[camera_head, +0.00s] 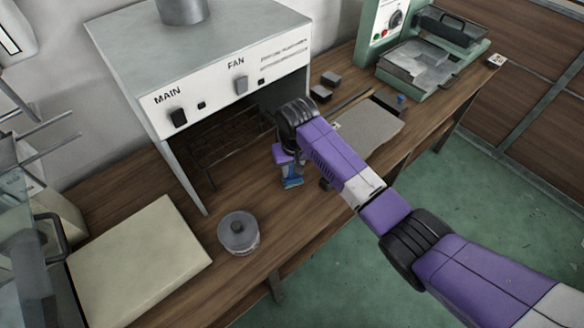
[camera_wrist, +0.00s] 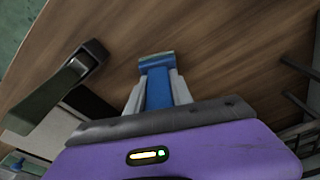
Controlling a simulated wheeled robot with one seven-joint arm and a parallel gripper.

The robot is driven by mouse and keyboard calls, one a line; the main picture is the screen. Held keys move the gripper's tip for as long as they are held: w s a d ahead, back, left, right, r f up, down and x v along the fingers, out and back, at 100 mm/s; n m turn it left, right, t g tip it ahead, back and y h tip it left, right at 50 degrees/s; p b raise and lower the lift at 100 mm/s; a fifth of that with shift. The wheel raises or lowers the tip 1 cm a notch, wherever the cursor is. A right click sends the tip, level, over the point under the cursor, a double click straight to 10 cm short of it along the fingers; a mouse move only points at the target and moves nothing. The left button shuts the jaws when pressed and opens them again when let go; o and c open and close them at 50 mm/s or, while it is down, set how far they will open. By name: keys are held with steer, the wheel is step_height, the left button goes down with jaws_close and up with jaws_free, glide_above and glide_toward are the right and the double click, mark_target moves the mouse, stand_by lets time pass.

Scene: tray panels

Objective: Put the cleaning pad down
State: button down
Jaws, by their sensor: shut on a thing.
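The cleaning pad (camera_wrist: 157,64) is a blue block with a pale strip at its far end. My gripper (camera_wrist: 158,88) is shut on it, with a grey finger on each side in the wrist view. In the head view the blue pad (camera_head: 292,182) shows below my purple wrist, over the wooden bench (camera_head: 190,240) in front of the fan box. I cannot tell whether the pad touches the bench top.
A hood box (camera_head: 220,75) marked MAIN and FAN holds a dark rack (camera_head: 225,140). A lidded round pot (camera_head: 239,233) and a cream board (camera_head: 140,265) stand to the left. A grey plate (camera_head: 370,130) and a green press (camera_head: 420,65) are to the right.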

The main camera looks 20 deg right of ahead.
mark_target(294, 179)
steer(key=shift+f, duration=0.15)
steer(key=c, duration=1.1)
jaws_free()
steer(key=shift+s+a+r+b, duration=0.1)
steer(key=shift+s+r+b, duration=0.15)
steer(key=shift+r, duration=1.8)
steer(key=shift+s+d+r+b, duration=0.15)
steer(key=shift+s+r, duration=0.15)
steer(key=shift+r, duration=1.7)
steer(key=shift+s+a+r+b, duration=0.2)
steer(key=shift+s+r, duration=0.1)
steer(key=shift+r, duration=1.75)
